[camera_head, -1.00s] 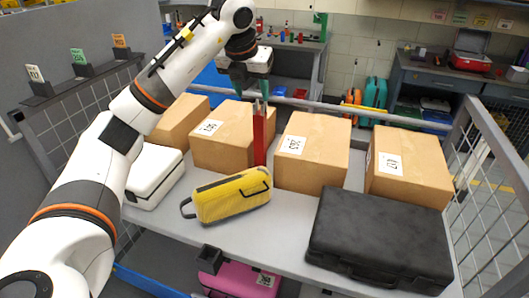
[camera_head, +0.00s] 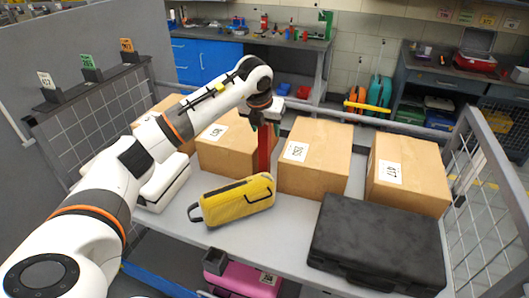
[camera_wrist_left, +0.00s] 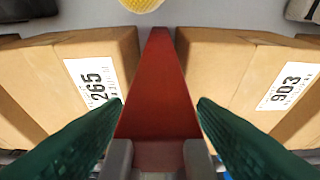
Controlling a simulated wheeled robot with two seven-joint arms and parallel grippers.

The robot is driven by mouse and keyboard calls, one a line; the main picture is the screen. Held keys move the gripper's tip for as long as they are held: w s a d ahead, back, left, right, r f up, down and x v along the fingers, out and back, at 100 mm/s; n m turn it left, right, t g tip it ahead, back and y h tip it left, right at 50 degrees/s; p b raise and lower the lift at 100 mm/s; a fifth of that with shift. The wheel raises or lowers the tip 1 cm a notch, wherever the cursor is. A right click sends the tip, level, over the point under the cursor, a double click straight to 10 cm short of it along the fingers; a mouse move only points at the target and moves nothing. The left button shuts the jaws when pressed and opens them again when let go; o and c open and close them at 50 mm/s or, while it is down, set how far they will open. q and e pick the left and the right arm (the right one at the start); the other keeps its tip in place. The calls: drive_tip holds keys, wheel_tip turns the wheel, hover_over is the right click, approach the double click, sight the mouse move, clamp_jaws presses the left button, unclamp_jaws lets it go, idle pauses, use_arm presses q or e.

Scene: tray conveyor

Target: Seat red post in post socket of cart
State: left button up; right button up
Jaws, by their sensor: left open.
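The red post (camera_head: 264,155) stands upright on the cart (camera_head: 300,212) between two cardboard boxes. My left gripper (camera_head: 264,121) is at the upper part of the post, coming from above. In the left wrist view the red post (camera_wrist_left: 160,75) runs between the two green fingers of my left gripper (camera_wrist_left: 160,102). The fingers are apart, one on each side of the post, with no clear grip on it. My right gripper is out of view.
Cardboard boxes (camera_head: 316,160) line the back of the cart on both sides of the post. A yellow case (camera_head: 236,199) lies just in front of it. A black case (camera_head: 375,240) fills the front right, and a white case (camera_head: 165,185) is at the left. Mesh walls close the cart's sides.

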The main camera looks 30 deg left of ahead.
use_arm(q)
clamp_jaws()
drive_tip(key=shift+r, duration=0.1)
drive_tip(key=shift+r, duration=0.1)
idle(0.3)
